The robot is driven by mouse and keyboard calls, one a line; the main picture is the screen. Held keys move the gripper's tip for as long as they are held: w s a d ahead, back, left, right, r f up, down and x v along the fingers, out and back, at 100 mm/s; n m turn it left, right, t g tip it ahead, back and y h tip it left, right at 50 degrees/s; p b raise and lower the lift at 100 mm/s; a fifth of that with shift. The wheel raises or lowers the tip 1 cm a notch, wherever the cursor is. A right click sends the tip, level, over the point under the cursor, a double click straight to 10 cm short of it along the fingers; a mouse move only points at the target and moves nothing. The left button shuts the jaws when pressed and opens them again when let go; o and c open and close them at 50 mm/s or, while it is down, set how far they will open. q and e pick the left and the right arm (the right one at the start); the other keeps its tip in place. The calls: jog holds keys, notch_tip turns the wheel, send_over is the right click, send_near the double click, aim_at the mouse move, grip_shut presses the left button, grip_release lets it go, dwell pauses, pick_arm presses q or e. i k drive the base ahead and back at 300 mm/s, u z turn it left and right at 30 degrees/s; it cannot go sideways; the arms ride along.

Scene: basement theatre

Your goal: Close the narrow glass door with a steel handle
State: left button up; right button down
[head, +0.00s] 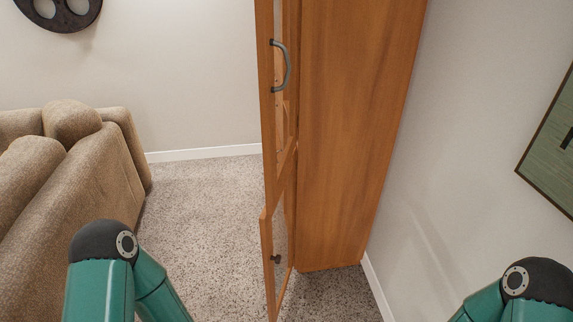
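The narrow glass door (267,120) is the upper leaf on a tall wooden cabinet (345,130), seen almost edge-on in the head view. Its curved steel handle (288,66) stands out toward the right, and a thin strip of glass shows behind it. The leaf appears to stand out from the cabinet, but its exact opening angle is hard to tell. Both grippers are out of view. Only upper parts of my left arm at the lower left and my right arm at the lower right show, both apart from the door.
A brown sofa (85,180) stands at the left. Speckled carpet (205,215) is clear between them. A wall with a framed green picture (555,145) bounds the right.

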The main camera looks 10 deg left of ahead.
aim_at(274, 177)
jog(key=z, duration=0.1)
jog(key=i, duration=1)
jog(key=u, duration=0.05)
